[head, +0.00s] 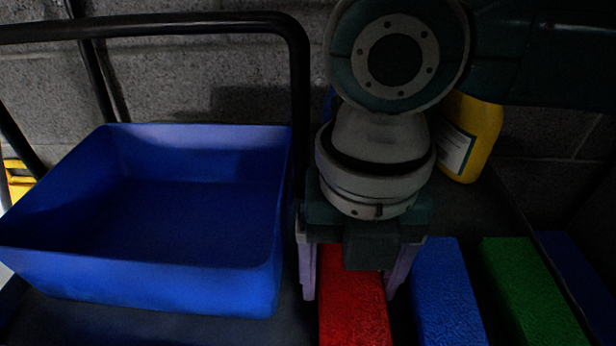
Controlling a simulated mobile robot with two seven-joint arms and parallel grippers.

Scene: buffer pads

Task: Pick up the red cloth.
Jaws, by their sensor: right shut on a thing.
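The red cloth (353,312) is a thick, rough-textured block at the bottom centre of the head view. My right gripper (350,285) is above it, pointing down, with one pale finger on each side of the cloth. It is shut on the red cloth. The gripper body hides the far end of the cloth, and its near end runs out of the bottom of the picture. My left gripper is not in the picture.
An empty blue bin (140,275) stands left of the gripper. A blue pad (446,295) and a green pad (530,295) lie to the right of the red cloth. A yellow bottle (478,135) stands behind my arm. A black rail (299,90) rises behind the bin.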

